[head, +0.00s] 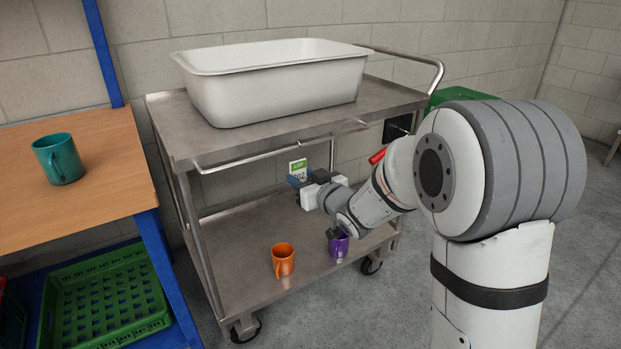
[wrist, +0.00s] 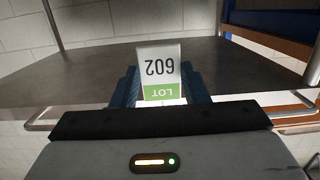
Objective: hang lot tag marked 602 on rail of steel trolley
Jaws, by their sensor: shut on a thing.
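The lot tag (head: 298,165) is a white card with a green LOT band; the wrist view shows it upside down, marked 602 (wrist: 160,62). My gripper (head: 301,181) is shut on the tag, with its blue fingers (wrist: 160,88) on either side of it. The steel trolley (head: 175,130) has a thin rail (head: 250,157) along its upper shelf's near side. The tag appears just below the rail in the head view; I cannot tell whether they touch. Bent rail parts show at the left (wrist: 48,110) and right of the wrist view.
A large white tub (head: 275,95) stands on the upper shelf. An orange mug (head: 283,262) and a purple mug (head: 338,245) stand on the lower shelf. At left is a wooden-topped table (head: 85,195) with a teal mug (head: 58,160), and a green crate (head: 105,300) below.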

